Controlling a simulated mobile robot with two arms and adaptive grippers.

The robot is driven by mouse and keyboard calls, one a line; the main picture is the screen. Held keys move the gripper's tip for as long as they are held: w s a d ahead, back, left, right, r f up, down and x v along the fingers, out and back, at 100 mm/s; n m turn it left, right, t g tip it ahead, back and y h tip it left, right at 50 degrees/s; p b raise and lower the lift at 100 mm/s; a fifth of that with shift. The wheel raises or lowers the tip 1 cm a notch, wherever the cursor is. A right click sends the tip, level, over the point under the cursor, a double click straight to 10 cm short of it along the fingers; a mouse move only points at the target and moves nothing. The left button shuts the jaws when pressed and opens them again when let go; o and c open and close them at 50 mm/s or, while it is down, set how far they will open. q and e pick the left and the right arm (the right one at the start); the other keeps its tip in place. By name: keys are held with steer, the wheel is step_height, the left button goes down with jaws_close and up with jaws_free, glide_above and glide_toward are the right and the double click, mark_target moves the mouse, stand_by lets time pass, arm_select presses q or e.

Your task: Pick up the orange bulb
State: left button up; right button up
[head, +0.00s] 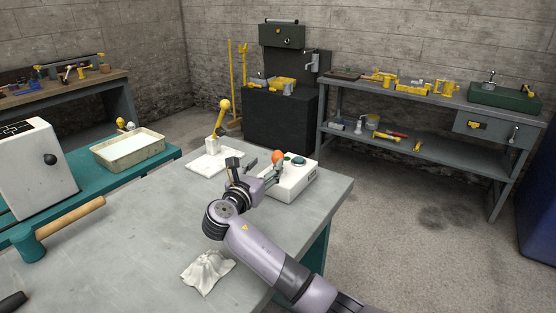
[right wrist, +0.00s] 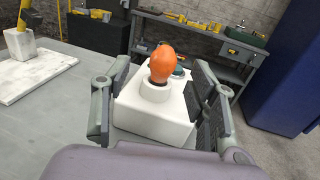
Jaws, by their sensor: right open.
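The orange bulb (right wrist: 166,63) stands upright in a white round socket (right wrist: 155,90) on top of a white box (right wrist: 150,117). In the head view the bulb (head: 278,156) shows small above the white box (head: 293,184), near the table's far right corner. My right gripper (right wrist: 160,92) is open, its fingers on either side of the bulb and box in the wrist view. In the head view the right gripper (head: 255,170) is just left of the bulb, with nothing held. I cannot tell whether a finger touches the box. My left gripper is not in view.
A teal bulb (head: 298,160) sits on the same box, right behind the orange one. A crumpled white cloth (head: 207,271) and a mallet (head: 70,222) lie on the grey table (head: 130,240).

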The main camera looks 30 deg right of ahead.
mark_target(275, 159)
steer(key=shift+x, duration=1.55)
steer(key=x, duration=0.3)
steer(key=shift+s+d+f+p, duration=0.1)
steer(key=shift+d+f+p, duration=0.15)
steer(key=shift+d+p, duration=0.2)
steer(key=shift+w+d, duration=0.3)
steer(key=shift+d, duration=0.1)
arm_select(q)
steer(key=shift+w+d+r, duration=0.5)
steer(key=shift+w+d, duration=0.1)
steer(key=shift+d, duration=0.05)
arm_select(e)
steer(key=shift+c, duration=0.7)
steer(key=c, duration=1.1)
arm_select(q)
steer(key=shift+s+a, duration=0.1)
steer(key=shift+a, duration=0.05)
